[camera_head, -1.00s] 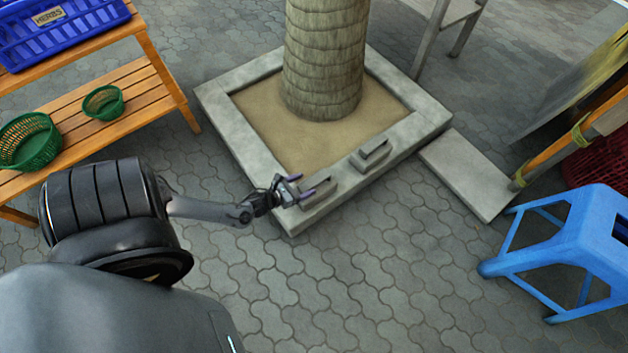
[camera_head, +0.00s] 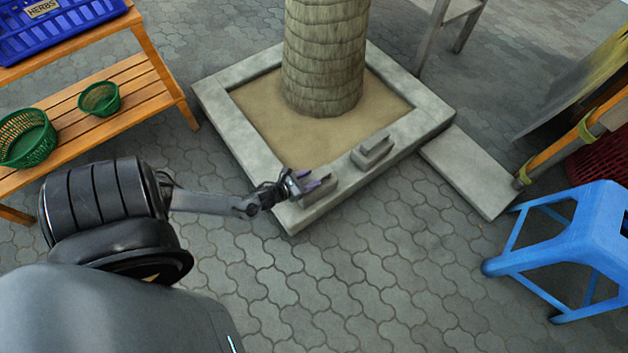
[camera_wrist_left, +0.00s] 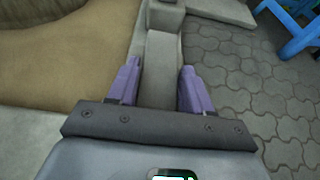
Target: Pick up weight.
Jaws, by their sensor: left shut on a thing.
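The weight (camera_head: 322,190) is a grey, stone-like block on the near rim of the square planter. My left gripper (camera_head: 314,180) reaches it from the left, with its purple fingers low over the rim. In the left wrist view the weight (camera_wrist_left: 160,90) lies lengthwise between the two fingers, and the gripper (camera_wrist_left: 160,72) is shut on it. The weight still appears to sit on the rim; any gap beneath it is hidden. A second grey block (camera_head: 372,150) sits farther right on the same rim. My right gripper is not in view.
The planter (camera_head: 425,125) holds sand and a thick trunk (camera_head: 324,60). A wooden shelf (camera_head: 150,90) with green baskets stands at left, a blue stool (camera_head: 580,235) at right. A low slab (camera_head: 470,175) adjoins the planter. The paving in front is clear.

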